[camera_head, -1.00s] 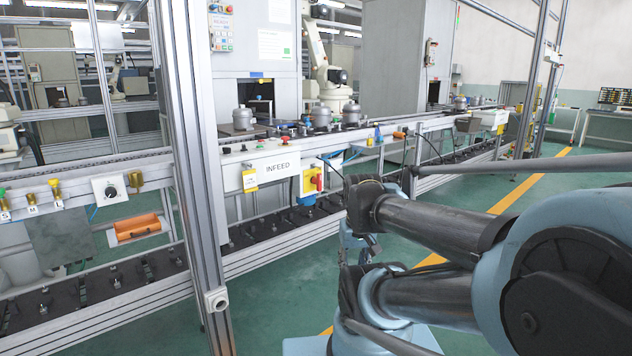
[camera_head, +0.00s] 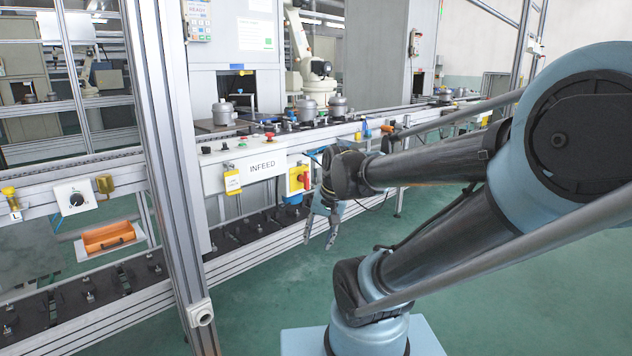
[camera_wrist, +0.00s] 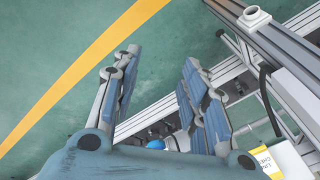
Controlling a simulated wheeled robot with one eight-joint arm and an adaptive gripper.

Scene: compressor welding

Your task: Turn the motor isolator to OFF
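The motor isolator (camera_head: 298,179), a yellow plate with a red rotary handle, is mounted on the front of the conveyor rail, just right of the INFEED panel (camera_head: 262,168). Its handle position is too small to tell. My gripper (camera_head: 320,238) hangs with its fingers downward, below and right of the isolator in the picture, apart from it. In the wrist view its two fingers (camera_wrist: 160,60) are spread with nothing between them. I cannot make out the isolator in the wrist view.
An aluminium upright (camera_head: 172,180) stands left of the panel. A yellow tag (camera_head: 232,182) hangs by the panel's left part. A selector switch (camera_head: 76,198) and an orange bin (camera_head: 108,237) are farther left. The green floor (camera_head: 270,290) in front is open.

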